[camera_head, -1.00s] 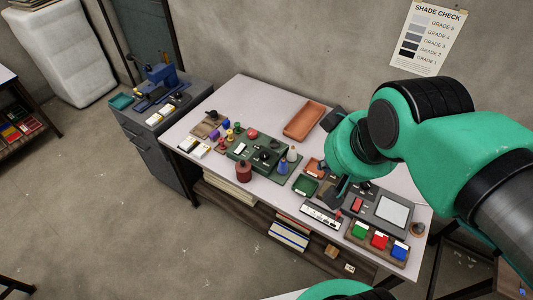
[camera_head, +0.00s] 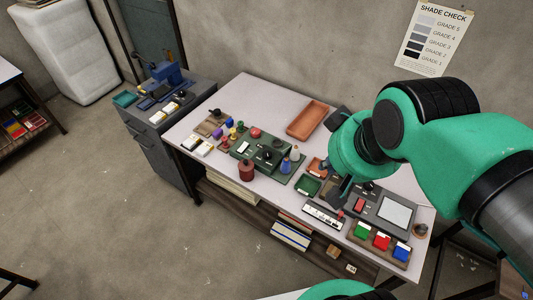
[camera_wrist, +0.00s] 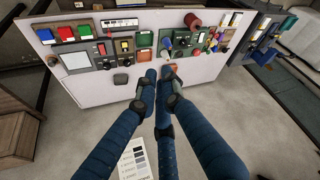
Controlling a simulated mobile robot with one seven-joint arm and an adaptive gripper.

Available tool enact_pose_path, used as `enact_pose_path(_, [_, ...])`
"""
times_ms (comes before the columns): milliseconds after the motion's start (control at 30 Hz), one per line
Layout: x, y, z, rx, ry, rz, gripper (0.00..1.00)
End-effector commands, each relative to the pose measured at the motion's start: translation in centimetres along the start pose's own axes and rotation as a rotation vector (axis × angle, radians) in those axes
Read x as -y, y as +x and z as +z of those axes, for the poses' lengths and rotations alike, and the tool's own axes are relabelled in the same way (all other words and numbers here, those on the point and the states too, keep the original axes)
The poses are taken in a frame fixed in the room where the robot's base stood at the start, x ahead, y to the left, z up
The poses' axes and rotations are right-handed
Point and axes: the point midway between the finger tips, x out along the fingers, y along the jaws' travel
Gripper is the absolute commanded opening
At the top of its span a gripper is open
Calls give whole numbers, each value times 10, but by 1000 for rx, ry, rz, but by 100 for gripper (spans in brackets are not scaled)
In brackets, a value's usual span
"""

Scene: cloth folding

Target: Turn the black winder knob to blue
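A green machine (camera_head: 247,161) sits in the middle of the table with a black knob (camera_head: 267,154) on top, which looks like the winder knob. Its pointer and any colour marks are too small to read. Small coloured parts surround it. The machine also shows in the wrist view (camera_wrist: 197,44), right of the fingertips. My gripper (camera_head: 337,160) is over the table to the right of the machine, apart from the knob. In the wrist view, its blue fingers (camera_wrist: 159,75) show a narrow gap at the tips and hold nothing.
An orange tray (camera_head: 306,120) lies at the back. A panel with a pale screen (camera_head: 395,211) and colour blocks (camera_head: 381,241) fill the right end. A grey cabinet (camera_head: 160,150) adjoins the left.

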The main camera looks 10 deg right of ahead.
Motion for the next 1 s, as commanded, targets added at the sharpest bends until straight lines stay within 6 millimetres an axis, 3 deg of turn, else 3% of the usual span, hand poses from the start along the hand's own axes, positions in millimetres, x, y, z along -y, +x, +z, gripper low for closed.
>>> enact_pose_path(33, [0,0,0,0,-1,0,22])
enact_pose_path(200, [0,2,-8,9,-17,-1,53])
enact_pose_path(367, [1,10,-26,33,-57,-3,53])
enact_pose_path(567, [3,30,-64,76,-141,-9,53])
enact_pose_path(1000, [10,104,-148,179,-351,-38,53])
